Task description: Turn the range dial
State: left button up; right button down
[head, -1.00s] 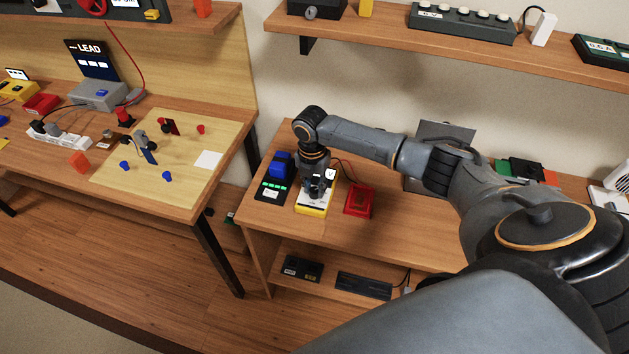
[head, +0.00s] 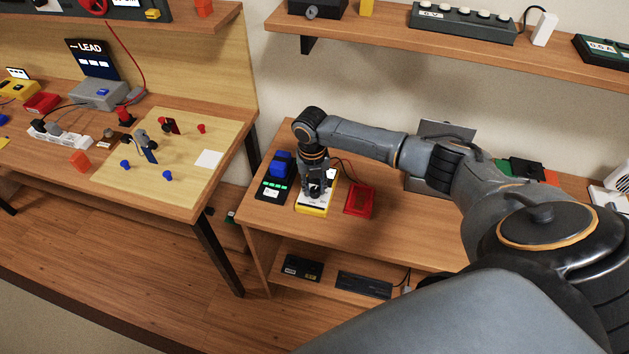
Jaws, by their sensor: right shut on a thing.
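A yellow meter with a white face (head: 327,203) lies on the right-hand table. My right gripper (head: 315,193) points down onto the middle of its face, where the range dial would sit. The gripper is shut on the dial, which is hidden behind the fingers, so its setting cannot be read. A white label with a dark mark shows on the meter's upper right. My left gripper is not in view.
A black device with green lights and a blue block (head: 280,164) stands just left of the meter. A red tray (head: 359,201) lies just right of it. A shelf (head: 400,48) runs above. The table front (head: 380,245) is clear.

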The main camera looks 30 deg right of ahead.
aim_at(313, 189)
dwell(0.3)
jog(key=c, duration=1.1)
grip_release()
jog(key=shift+o, duration=0.2)
jog(key=shift+r, duration=0.1)
notch_tip(313, 189, up, 12)
jog(key=shift+a, duration=0.2)
jog(key=shift+w, duration=0.1)
